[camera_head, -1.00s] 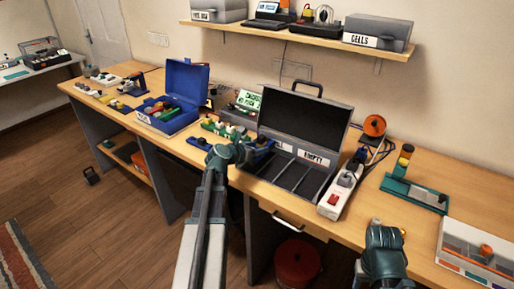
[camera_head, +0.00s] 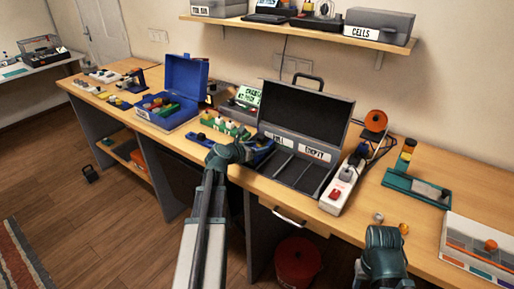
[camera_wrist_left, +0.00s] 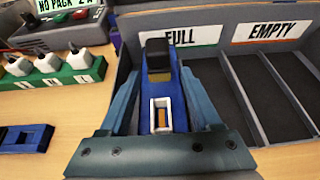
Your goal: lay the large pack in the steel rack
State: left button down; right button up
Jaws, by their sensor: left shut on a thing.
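My left gripper (camera_head: 245,152) is shut on a blue pack (camera_head: 262,156) with a black end and a white socket; the pack also shows between the fingers in the left wrist view (camera_wrist_left: 160,88). It is over the left part of a grey open case (camera_head: 302,176), by the FULL label (camera_wrist_left: 182,37). I cannot tell whether the pack touches the case floor. The slots under the EMPTY label (camera_wrist_left: 272,31) look bare. No rack is clearly marked as steel; this slotted grey case may be it. My right gripper (camera_head: 385,232) is at the bench's front right, its fingers hidden.
A white power strip (camera_head: 341,185) stands right of the case, a teal tray (camera_head: 417,190) farther right. A blue box (camera_head: 182,92), a green stand with white bottles (camera_head: 226,124) and a flat blue holder (camera_wrist_left: 25,138) lie to the left. The case's raised lid (camera_head: 303,112) stands behind.

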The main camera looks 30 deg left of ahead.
pick_arm(q)
jog(key=shift+f+b, duration=0.3)
grip_release()
jog(key=shift+p+v, duration=2.65)
jog(key=shift+v, duration=4.3)
jog(key=shift+f, duration=0.1)
